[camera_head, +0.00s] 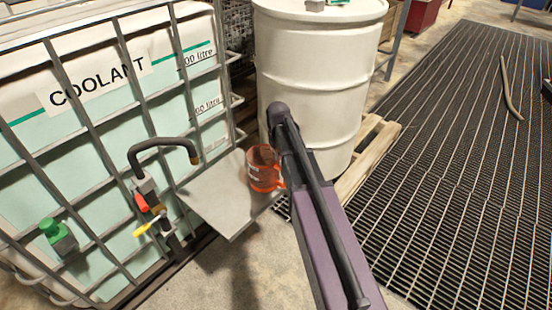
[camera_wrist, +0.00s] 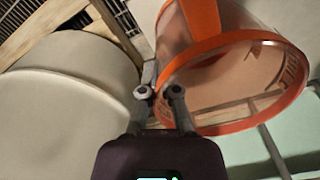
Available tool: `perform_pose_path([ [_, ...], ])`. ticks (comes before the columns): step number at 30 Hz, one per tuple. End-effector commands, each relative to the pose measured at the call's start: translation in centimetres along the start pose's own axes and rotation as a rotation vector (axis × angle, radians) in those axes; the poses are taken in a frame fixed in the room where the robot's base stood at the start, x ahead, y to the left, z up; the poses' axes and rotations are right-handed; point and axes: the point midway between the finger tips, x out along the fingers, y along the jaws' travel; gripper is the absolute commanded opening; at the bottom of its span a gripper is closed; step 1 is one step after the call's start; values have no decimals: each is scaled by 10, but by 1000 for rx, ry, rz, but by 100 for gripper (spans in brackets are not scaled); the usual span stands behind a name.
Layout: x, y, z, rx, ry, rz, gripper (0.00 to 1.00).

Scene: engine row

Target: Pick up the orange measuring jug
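The orange measuring jug (camera_head: 262,172) is see-through with a handle on its right side. In the head view it appears over the grey drip shelf (camera_head: 222,205) at the front of the coolant tank; I cannot tell whether it touches the shelf. In the wrist view the jug (camera_wrist: 240,118) fills the upper right, its orange rim towards the camera. My gripper (camera_wrist: 159,92) has its two fingers at the rim's lower left edge, with a small gap between them. Whether they hold the jug's wall is unclear. In the head view my arm hides the gripper.
The caged coolant tank (camera_head: 100,95) with its tap and hose (camera_head: 160,145) stands left of the shelf. A white drum (camera_head: 320,75) on a wooden pallet (camera_head: 375,145) stands close behind the arm. Dark floor grating (camera_head: 470,170) on the right is mostly clear.

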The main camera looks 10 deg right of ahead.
Motion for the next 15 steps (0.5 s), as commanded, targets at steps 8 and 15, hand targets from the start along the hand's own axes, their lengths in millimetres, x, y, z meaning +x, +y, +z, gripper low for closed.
perform_pose_path([
  [8, -24, 0, 0, 0, 0, 0, 0],
  [15, -33, -7, 35, 0, 0, 0, 0],
])
